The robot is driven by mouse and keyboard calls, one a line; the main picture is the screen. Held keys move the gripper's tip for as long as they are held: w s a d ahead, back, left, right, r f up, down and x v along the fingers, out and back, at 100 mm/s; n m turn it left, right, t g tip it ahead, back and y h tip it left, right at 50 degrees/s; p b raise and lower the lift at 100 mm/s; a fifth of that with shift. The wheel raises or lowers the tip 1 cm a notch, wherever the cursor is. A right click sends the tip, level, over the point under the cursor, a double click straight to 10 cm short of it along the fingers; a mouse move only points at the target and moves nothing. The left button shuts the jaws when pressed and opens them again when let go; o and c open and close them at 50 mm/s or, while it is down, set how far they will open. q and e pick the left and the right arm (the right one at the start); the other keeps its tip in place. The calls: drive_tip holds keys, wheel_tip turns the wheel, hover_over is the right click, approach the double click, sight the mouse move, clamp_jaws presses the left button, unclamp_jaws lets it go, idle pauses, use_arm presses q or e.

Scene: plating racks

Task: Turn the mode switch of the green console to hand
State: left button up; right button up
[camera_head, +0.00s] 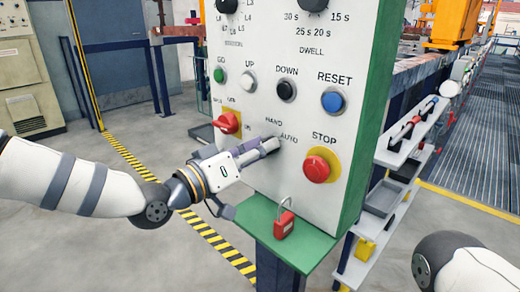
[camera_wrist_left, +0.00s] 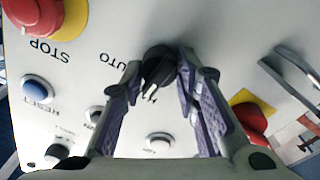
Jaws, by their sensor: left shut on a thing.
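The green console (camera_head: 375,100) has a white front panel and stands upright in the head view. Its mode switch is a black knob (camera_wrist_left: 158,68) between the fingers of my left gripper (camera_wrist_left: 163,78). The HAND and AUTO labels lie around it, partly covered by the fingers. In the head view my left gripper (camera_head: 274,146) reaches to the panel from the left and hides most of the knob. It is shut on the knob. I cannot clearly tell which label the knob points at. The right arm shows at the lower right, its gripper out of view.
Close to my left gripper are a red STOP button (camera_head: 317,168) on yellow and a red rotary switch (camera_head: 228,123). Green, white, black and blue controls sit above. A red padlock (camera_head: 284,224) hangs at the green ledge (camera_head: 262,216). Shelves (camera_head: 408,140) stand right.

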use_arm(q)
drive_tip(key=shift+n, duration=0.4)
drive_tip(key=o, duration=1.2)
drive_tip(key=shift+c, duration=0.2)
drive_tip(key=v, duration=1.2)
drive_tip(key=shift+s, duration=0.1)
